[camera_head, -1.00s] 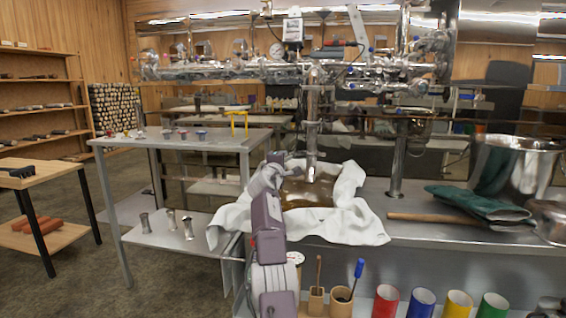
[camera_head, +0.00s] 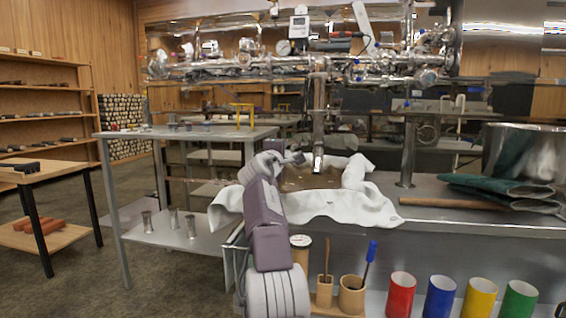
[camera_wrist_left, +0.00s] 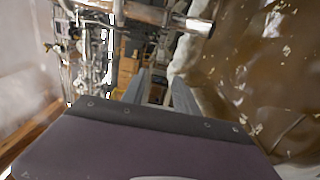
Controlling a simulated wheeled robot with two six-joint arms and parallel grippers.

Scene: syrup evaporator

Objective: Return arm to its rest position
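My left arm rises from the bottom of the head view, and its gripper (camera_head: 296,157) is over the near left side of a pan of brown syrup (camera_head: 312,180). A white cloth (camera_head: 345,206) lies around the pan. In the left wrist view, the two grey fingers of my left gripper (camera_wrist_left: 164,92) stand apart with a gap between them. I see nothing held there. The brown syrup (camera_wrist_left: 260,75) fills the right of that view, and a steel pipe end (camera_wrist_left: 198,26) is near the top. My right gripper is not in view.
A steel spout (camera_head: 318,150) hangs over the pan, close to the right of my left gripper. Dark green gloves (camera_head: 495,186) and a wooden handle (camera_head: 450,203) lie on the counter at right. Coloured cups (camera_head: 440,296) stand below the front edge. A grey table (camera_head: 190,134) stands at left.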

